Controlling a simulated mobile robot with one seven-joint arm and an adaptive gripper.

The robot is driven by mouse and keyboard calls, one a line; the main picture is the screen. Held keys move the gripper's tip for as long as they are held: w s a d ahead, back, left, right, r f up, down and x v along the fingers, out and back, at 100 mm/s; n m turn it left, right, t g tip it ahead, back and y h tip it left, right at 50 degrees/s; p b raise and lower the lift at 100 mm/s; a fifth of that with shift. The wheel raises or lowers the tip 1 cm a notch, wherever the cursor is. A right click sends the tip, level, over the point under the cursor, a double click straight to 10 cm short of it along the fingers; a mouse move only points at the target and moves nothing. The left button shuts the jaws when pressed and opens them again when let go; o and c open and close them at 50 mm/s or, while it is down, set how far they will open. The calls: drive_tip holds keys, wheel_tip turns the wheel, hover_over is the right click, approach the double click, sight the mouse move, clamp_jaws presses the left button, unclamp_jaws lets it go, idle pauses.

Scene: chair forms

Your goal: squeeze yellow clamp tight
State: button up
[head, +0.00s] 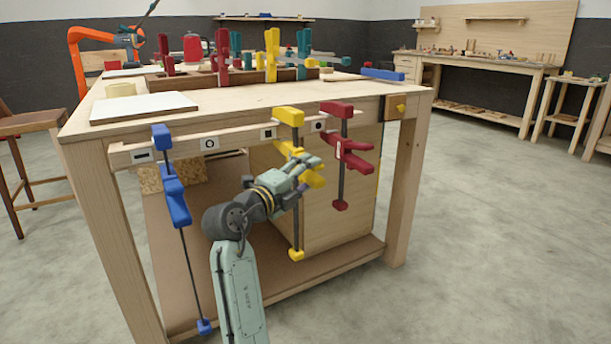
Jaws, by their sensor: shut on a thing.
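The yellow clamp (289,115) hangs upright at the front edge of the workbench, its top jaw at the front rail and its dark bar running down to a yellow end piece low down. My gripper (312,168) is at the clamp's sliding jaw and handle, just below the rail. It is shut on the yellow clamp; the fingers hide part of the sliding jaw and bar, so the exact grip and any gap at the rail cannot be told.
A red clamp (341,146) hangs close to the right of my gripper; a blue clamp (172,185) hangs at the left. A wooden panel (335,215) stands behind the yellow clamp. Several more clamps stand on the workbench (240,97). Open floor (480,220) lies to the right.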

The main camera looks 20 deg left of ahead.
clamp_jaws()
drive_tip(key=o, duration=1.1)
unclamp_jaws()
drive_tip(key=shift+c, duration=0.2)
drive_tip(key=shift+o, duration=0.5)
drive_tip(key=shift+r, duration=0.3)
drive_tip(key=shift+w, duration=0.1)
drive_tip(key=shift+w+b, duration=0.55)
drive_tip(key=shift+w, duration=0.05)
drive_tip(key=shift+c, duration=0.2)
